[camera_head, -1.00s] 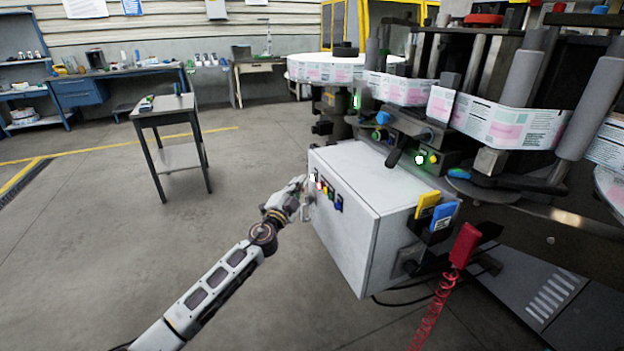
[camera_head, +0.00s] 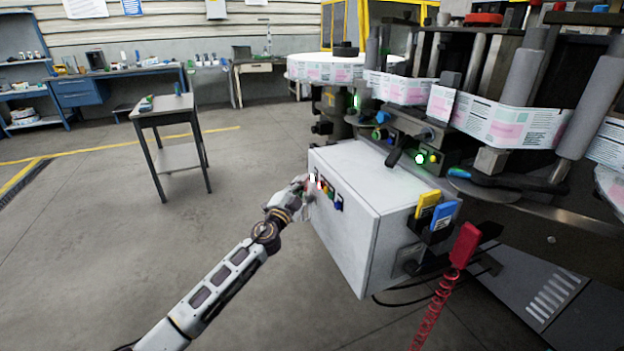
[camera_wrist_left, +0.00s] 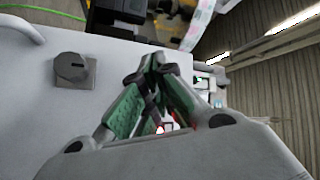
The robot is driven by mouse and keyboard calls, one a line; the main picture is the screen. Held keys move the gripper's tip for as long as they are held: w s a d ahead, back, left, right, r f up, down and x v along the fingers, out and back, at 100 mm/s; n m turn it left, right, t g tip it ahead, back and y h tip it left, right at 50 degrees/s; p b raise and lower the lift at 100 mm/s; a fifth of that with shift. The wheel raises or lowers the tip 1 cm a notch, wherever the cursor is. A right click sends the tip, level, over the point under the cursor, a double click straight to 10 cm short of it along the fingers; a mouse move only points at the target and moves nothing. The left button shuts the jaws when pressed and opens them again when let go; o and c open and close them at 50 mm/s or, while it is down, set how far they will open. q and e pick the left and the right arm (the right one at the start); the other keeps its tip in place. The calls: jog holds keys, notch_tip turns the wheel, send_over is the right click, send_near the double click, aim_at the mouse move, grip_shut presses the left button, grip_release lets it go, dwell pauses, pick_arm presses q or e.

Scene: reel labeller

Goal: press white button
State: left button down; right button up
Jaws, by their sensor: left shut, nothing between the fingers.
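The light grey control box (camera_head: 350,222) stands below the machine, with a row of small coloured buttons (camera_head: 329,192) on its left face. A small white spot, likely the white button (camera_head: 312,179), shows at the far end of that row. My left gripper (camera_head: 306,184) is shut and empty, its tips close to this spot. I cannot tell whether they touch it. In the left wrist view the green-padded fingers (camera_wrist_left: 154,62) meet at their tips in front of the pale box face, and hide what lies behind them. My right gripper is not in view.
A dark rotary knob (camera_wrist_left: 74,68) sits on the box face. Yellow and blue holders (camera_head: 427,204) and a red handle with a coiled cord (camera_head: 464,245) are on the box's right. A small table (camera_head: 165,108) stands at left. The floor between is clear.

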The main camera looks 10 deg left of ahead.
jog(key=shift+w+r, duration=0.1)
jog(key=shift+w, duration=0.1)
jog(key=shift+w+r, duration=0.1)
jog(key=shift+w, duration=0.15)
pick_arm(q)
jog(key=shift+d, duration=0.1)
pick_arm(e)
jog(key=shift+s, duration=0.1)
pick_arm(q)
jog(key=shift+w+d, duration=0.1)
jog(key=shift+w, duration=0.05)
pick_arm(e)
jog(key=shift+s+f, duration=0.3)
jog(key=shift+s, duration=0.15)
pick_arm(q)
jog(key=shift+d, duration=0.1)
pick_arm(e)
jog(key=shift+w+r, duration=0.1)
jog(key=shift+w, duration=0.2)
pick_arm(q)
jog(key=shift+w, duration=0.1)
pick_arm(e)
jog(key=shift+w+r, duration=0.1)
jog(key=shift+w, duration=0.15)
pick_arm(q)
jog(key=shift+d, duration=0.1)
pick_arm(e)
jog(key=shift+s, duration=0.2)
